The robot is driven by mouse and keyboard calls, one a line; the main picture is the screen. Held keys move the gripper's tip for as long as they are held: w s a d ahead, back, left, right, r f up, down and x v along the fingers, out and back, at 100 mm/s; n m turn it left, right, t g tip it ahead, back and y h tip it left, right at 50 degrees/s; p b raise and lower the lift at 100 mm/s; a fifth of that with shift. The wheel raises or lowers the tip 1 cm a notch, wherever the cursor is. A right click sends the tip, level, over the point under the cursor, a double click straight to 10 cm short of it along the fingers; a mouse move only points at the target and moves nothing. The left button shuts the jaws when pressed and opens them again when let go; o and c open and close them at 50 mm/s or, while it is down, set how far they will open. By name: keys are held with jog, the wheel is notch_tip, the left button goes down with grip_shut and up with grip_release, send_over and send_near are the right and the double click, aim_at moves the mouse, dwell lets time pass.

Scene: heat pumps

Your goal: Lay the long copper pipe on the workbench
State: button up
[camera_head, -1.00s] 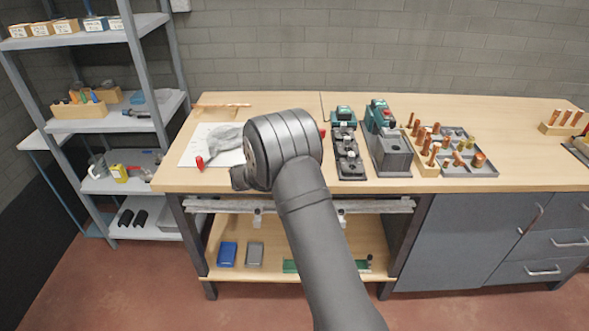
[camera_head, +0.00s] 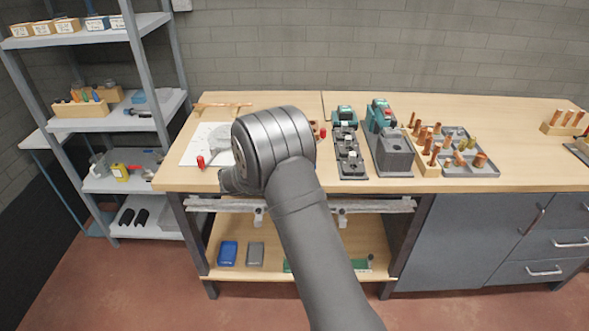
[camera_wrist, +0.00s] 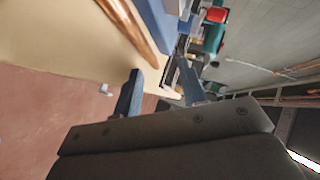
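A thin copper-coloured pipe (camera_head: 215,105) lies along the back left of the workbench (camera_head: 270,98) in the head view. In the wrist view a copper pipe (camera_wrist: 138,32) runs from the top edge down to near the fingers, over the pale bench top. I cannot tell whether it is the same pipe. My gripper (camera_wrist: 160,88) shows two dark fingers apart, with a clear gap and nothing visibly clamped between them. In the head view my arm's wrist hides most of the gripper, over the left part of the bench.
A white sheet (camera_head: 195,150) with a red item (camera_head: 201,161) lies at the bench's left. Black manifold blocks (camera_head: 350,155), a teal and grey machine (camera_head: 388,145) and a grey tray (camera_head: 485,168) of copper fittings stand to the right. A shelf rack (camera_head: 150,70) borders the left side.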

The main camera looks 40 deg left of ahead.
jog(key=v, duration=1.3)
jog(key=shift+r, duration=0.4)
jog(key=shift+s, duration=0.1)
jog(key=x, duration=1.5)
jog(key=shift+w+f, duration=0.2)
jog(key=shift+w, duration=0.1)
